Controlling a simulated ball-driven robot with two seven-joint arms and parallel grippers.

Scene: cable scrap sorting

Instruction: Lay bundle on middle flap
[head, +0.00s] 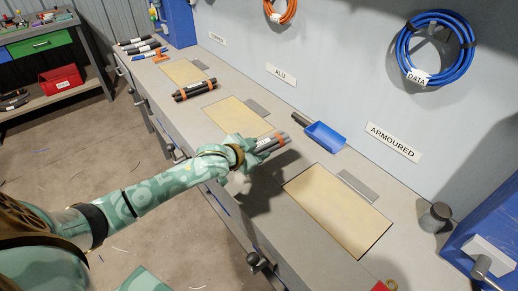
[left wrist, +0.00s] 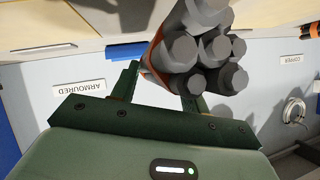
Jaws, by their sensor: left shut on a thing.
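My left gripper (head: 246,153) is shut on a bundle (head: 271,144) of grey cable pieces with an orange band. It holds the bundle above the bench, between the middle flap and the near flap. The left wrist view shows the bundle's round grey ends (left wrist: 205,50) between the fingers (left wrist: 160,95). The middle flap (head: 236,112) is a flat tan panel in the bench, below the ALU sign. My gripper and forearm cover part of its near side. My right gripper is not in view.
Another tan flap (head: 337,205) lies near the ARMOURED sign (head: 393,142), and a third (head: 187,71) lies farther back. A dark bundle (head: 195,90) lies between the far and middle flaps. A blue scoop (head: 325,136) lies by the wall. A grey cylinder (head: 436,216) stands at right.

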